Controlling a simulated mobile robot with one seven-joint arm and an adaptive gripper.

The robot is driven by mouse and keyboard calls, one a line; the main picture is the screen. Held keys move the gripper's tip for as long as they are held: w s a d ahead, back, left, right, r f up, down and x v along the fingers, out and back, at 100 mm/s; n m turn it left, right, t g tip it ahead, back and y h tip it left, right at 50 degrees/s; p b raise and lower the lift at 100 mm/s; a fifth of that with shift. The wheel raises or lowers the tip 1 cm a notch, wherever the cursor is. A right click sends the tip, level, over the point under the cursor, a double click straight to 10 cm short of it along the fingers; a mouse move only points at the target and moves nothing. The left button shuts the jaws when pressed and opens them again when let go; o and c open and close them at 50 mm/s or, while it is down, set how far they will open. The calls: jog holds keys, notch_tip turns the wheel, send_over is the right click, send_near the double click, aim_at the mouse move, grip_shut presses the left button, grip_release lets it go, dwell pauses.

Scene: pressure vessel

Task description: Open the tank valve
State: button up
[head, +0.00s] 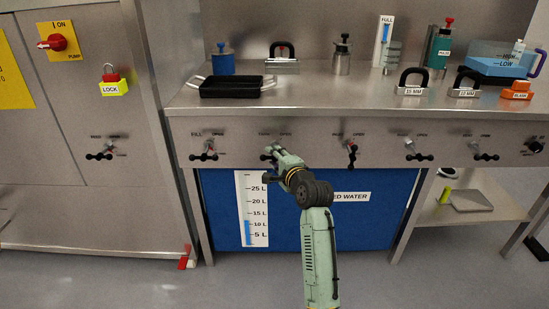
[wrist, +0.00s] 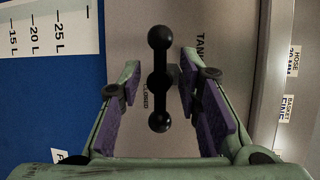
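The tank valve's handle (wrist: 160,82) is a black bar with ball ends, on the steel panel beside a partly visible "TANK" label. It runs up and down in the wrist view, with a "CLOSED" label partly behind it. In the head view the handle is mostly hidden by my gripper (head: 275,158). My gripper also shows in the wrist view (wrist: 161,75). It is open, with one purple-padded finger on each side of the handle. Gaps show between the handle and both fingers; I cannot tell how deep the handle sits between them.
Similar black valve handles sit on the panel left (head: 209,155) and right (head: 351,149). The blue water tank (head: 370,225) with a level gauge (head: 253,205) is below. The steel bench (head: 330,105) above holds a black tray (head: 231,87), bottles and weights.

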jog(key=shift+w+a, duration=0.1)
jog(key=shift+w, duration=0.1)
jog(key=shift+f, duration=0.1)
grip_shut()
